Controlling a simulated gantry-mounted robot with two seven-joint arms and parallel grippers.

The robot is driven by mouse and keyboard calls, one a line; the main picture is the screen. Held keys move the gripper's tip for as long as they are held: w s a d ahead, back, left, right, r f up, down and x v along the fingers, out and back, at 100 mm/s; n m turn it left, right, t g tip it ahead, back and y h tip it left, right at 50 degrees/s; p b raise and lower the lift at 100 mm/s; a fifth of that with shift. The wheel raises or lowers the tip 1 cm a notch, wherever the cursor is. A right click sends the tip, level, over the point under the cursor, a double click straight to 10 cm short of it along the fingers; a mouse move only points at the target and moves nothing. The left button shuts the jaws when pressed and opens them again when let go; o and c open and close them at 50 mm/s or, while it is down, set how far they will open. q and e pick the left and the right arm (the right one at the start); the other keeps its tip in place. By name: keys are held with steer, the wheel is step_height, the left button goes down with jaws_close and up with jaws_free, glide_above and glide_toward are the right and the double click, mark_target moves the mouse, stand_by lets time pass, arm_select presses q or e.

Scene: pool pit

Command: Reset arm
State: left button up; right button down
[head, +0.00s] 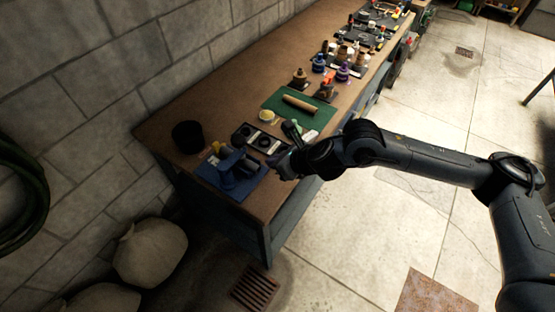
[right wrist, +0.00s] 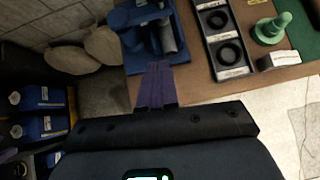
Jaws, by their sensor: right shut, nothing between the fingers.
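My right arm reaches in from the right in the head view. Its gripper (head: 278,163) is over the near edge of the wooden workbench (head: 228,103), beside a blue tool on a blue mat. In the right wrist view the purple fingers (right wrist: 157,85) are together with nothing between them. Their tips are near the blue tool (right wrist: 148,32), which also shows in the head view (head: 232,168); I cannot tell whether they touch it. My left gripper is not in view.
A black tray with two dark rings (right wrist: 222,38) and a green knobbed piece (right wrist: 271,28) stand near the gripper. A black cup (head: 187,137), a green mat (head: 281,98) and several bottles (head: 342,72) are on the bench. Sacks (head: 149,252) lie below; floor at right is open.

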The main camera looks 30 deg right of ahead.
steer(key=shift+s+d+r, duration=0.15)
steer(key=shift+s+r, duration=0.15)
steer(key=shift+r, duration=0.05)
steer(key=shift+f, duration=0.1)
